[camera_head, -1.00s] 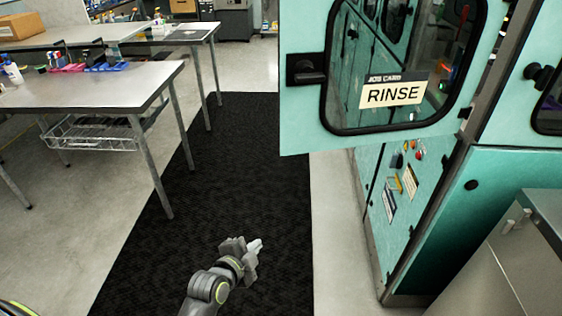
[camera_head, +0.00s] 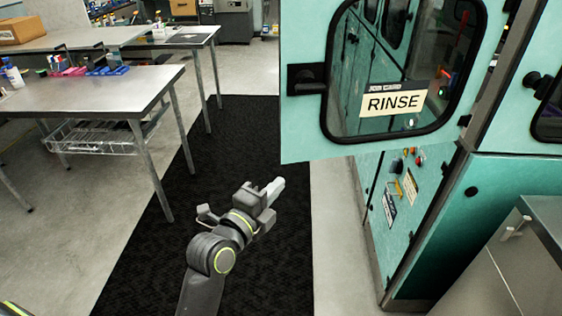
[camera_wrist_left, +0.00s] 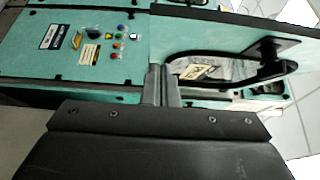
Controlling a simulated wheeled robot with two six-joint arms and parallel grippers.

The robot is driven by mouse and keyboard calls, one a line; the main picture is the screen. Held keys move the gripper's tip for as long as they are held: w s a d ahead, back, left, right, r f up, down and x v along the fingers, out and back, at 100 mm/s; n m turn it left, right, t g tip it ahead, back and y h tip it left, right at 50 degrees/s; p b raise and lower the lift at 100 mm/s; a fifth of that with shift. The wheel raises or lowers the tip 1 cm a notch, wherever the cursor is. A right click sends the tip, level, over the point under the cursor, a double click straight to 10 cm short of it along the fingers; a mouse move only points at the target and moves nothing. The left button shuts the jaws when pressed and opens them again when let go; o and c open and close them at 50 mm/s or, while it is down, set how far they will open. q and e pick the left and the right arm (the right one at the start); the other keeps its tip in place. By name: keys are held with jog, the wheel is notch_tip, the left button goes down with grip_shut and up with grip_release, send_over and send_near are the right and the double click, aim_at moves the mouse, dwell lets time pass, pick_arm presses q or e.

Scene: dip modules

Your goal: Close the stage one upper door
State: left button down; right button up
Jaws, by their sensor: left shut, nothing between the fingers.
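The upper door (camera_head: 300,127) is teal with a dark-framed window, a black latch handle (camera_head: 306,78) and a card reading RINSE. It stands swung open from the teal machine, out over the aisle. In the left wrist view the door (camera_wrist_left: 220,28) lies beyond the fingers, with its handle (camera_wrist_left: 268,47) at the right. My left gripper (camera_head: 277,187) is shut and empty, below and to the left of the door in the head view, apart from it. The fingertips (camera_wrist_left: 160,72) also show in the wrist view. My right gripper is not in view.
The machine's lower panel (camera_head: 405,195) has buttons and labels. A metal cabinet (camera_head: 500,270) stands at the lower right. A steel table (camera_head: 90,88) with bins is at the left. The black mat (camera_head: 235,135) on the aisle floor is clear.

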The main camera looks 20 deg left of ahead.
aim_at(290, 158)
pick_arm(q)
jog(key=w+p, duration=0.1)
jog(key=w, duration=0.1)
jog(key=w+p, duration=0.1)
jog(key=w, duration=0.1)
jog(key=w+a+p, duration=0.1)
jog(key=w, duration=0.2)
jog(key=shift+w, duration=0.15)
jog(key=shift+a, duration=0.1)
